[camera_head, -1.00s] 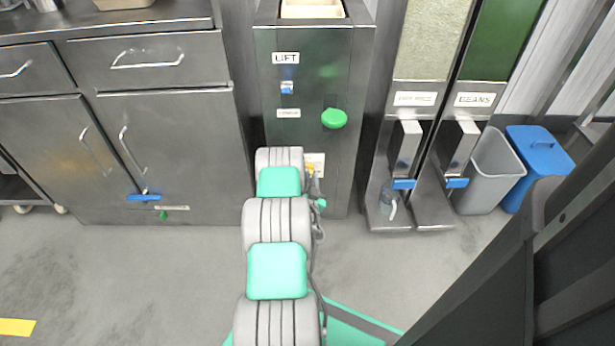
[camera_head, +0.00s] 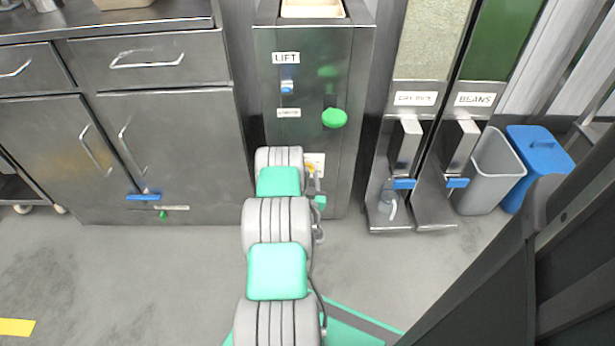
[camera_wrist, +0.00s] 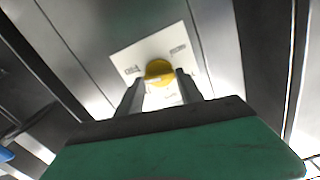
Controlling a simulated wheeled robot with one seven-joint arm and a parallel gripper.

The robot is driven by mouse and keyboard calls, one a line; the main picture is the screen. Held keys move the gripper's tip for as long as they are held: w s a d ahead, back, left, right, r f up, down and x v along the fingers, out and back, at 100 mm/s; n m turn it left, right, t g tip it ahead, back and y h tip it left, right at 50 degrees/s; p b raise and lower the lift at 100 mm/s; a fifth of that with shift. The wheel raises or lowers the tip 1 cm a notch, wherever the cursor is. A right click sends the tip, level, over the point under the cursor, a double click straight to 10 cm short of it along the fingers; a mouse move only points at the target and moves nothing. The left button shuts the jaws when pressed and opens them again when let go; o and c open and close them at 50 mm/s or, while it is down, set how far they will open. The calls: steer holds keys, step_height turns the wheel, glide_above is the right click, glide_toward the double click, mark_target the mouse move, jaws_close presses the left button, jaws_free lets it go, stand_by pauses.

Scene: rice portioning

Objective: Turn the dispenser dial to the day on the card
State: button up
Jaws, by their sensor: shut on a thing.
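The yellow dial (camera_wrist: 158,69) sits on a white plate (camera_wrist: 128,58) with small dark markings that I cannot read. My gripper (camera_wrist: 160,84) has one finger on each side of the dial and is shut on it. In the head view the white plate (camera_head: 319,158) is low on the steel LIFT cabinet (camera_head: 285,185). There my own arm hides most of the dial, and the fingers cannot be made out. I cannot make out a day card in either view.
A green knob (camera_head: 334,118) sticks out of the cabinet above the plate. To the right stand two dispensers with blue levers (camera_head: 404,184), a grey bin (camera_head: 488,175) and a blue bin (camera_head: 540,165). Steel drawers (camera_head: 150,60) are on the left. The floor at left is clear.

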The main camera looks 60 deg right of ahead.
steer(key=n, duration=0.5)
steer(key=shift+n, duration=0.3)
steer(key=n+b, duration=0.1)
steer(key=n, duration=0.4)
steer(key=shift+w, duration=0.15)
steer(key=n, duration=0.5)
steer(key=shift+n+b, duration=0.35)
steer(key=shift+n, duration=0.05)
steer(key=n, duration=0.5)
steer(key=shift+f+b, duration=0.1)
steer(key=shift+b, duration=0.2)
steer(key=n+b, duration=0.1)
steer(key=n, duration=2.1)
steer(key=shift+n, duration=0.3)
